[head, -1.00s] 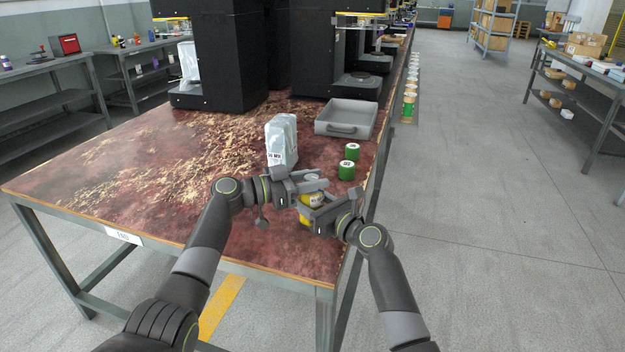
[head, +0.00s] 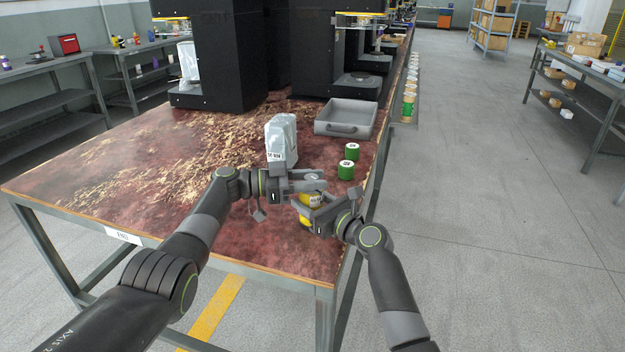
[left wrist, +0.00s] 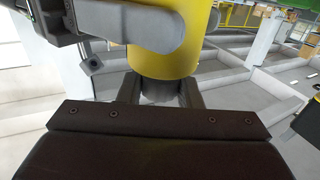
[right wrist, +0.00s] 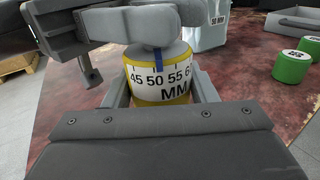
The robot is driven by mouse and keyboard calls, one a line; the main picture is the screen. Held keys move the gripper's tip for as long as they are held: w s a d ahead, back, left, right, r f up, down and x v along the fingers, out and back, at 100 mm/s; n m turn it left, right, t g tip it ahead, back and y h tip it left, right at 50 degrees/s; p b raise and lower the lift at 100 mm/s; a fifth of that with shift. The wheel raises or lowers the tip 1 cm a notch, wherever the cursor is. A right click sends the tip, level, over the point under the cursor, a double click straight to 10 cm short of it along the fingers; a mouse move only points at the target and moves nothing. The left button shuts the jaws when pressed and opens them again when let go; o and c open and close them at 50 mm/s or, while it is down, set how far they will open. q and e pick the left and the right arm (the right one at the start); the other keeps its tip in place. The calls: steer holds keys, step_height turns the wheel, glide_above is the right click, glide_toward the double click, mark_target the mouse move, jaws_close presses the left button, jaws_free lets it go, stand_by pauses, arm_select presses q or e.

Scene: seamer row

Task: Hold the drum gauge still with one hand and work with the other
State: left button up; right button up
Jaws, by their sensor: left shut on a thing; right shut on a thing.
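The drum gauge (head: 306,220) is a yellow cylinder near the table's front right corner. In the right wrist view its white scale band (right wrist: 165,82) shows 45, 50, 55 and "MM", with a blue mark (right wrist: 158,62) close to the 50. My right gripper (head: 312,213) is shut around the gauge's body. My left gripper (head: 318,186) is shut at its upper end, its fingers crossing over the top in the right wrist view. The left wrist view shows the yellow body (left wrist: 160,62) beyond the left jaws. The fingers hide much of the gauge's top.
A pale bag (head: 281,140) with a label stands behind the left gripper. Two green cans (head: 346,169) stand behind the gauge, with a grey tray (head: 345,118) farther back. Black machines (head: 225,55) line the back. The table's left part is clear of objects, its surface worn.

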arm_select(q)
steer(key=shift+a+f, duration=0.1)
steer(key=shift+f, duration=0.05)
steer(key=o, duration=1)
steer(key=a, duration=0.4)
steer(key=s+a, duration=0.1)
steer(key=a, duration=0.7)
steer(key=shift+s, duration=0.15)
steer(key=shift+c, duration=0.2)
